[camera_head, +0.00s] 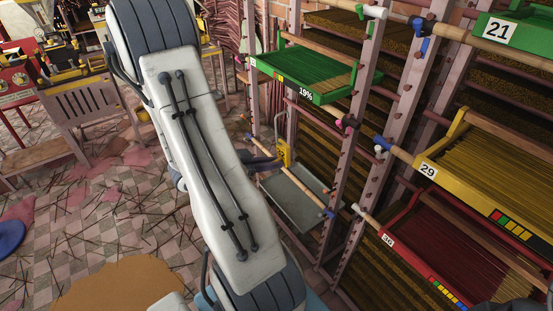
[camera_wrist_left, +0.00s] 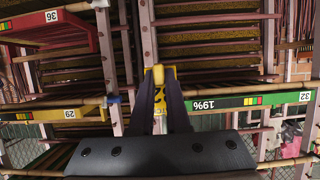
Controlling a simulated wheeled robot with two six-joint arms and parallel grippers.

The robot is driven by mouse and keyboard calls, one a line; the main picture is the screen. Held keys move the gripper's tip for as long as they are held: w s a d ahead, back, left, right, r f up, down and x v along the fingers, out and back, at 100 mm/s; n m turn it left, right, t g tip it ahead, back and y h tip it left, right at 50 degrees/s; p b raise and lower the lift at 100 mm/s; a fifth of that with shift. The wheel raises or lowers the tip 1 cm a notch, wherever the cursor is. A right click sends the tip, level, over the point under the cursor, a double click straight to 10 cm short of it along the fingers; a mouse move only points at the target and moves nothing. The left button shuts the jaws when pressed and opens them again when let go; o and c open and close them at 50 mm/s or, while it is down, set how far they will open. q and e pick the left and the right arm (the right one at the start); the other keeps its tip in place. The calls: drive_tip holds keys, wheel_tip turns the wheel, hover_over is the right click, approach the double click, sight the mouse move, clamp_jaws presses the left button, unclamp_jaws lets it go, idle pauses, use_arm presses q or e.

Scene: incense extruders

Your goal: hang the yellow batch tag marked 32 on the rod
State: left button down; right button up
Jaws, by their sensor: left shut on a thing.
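The yellow batch tag (camera_head: 283,150) hangs from my left gripper (camera_head: 265,163), beside the rack in the head view. In the left wrist view the tag (camera_wrist_left: 158,76) shows between the dark fingertips of that gripper (camera_wrist_left: 162,84), which is shut on it. Part of its number is covered by the fingers; a 2 can be made out. Wooden rods stick out from the rack posts, one (camera_head: 308,190) just below the tag. In the left wrist view a pale rod (camera_wrist_left: 225,82) passes behind the tag's level; I cannot tell whether they touch. My right gripper is not in view.
A green tray (camera_head: 325,97) marked 19% sits above the tag. A yellow tray marked 29 (camera_head: 428,168) and a red tray (camera_head: 392,240) stand to the right. A grey tray (camera_head: 290,212) lies below. A wooden bench (camera_head: 85,105) stands left on the tiled floor.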

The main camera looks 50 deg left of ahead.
use_arm(q)
drive_tip(key=s+p, duration=0.2)
drive_tip(key=s, duration=0.5)
drive_tip(key=shift+a, duration=0.25)
idle(0.6)
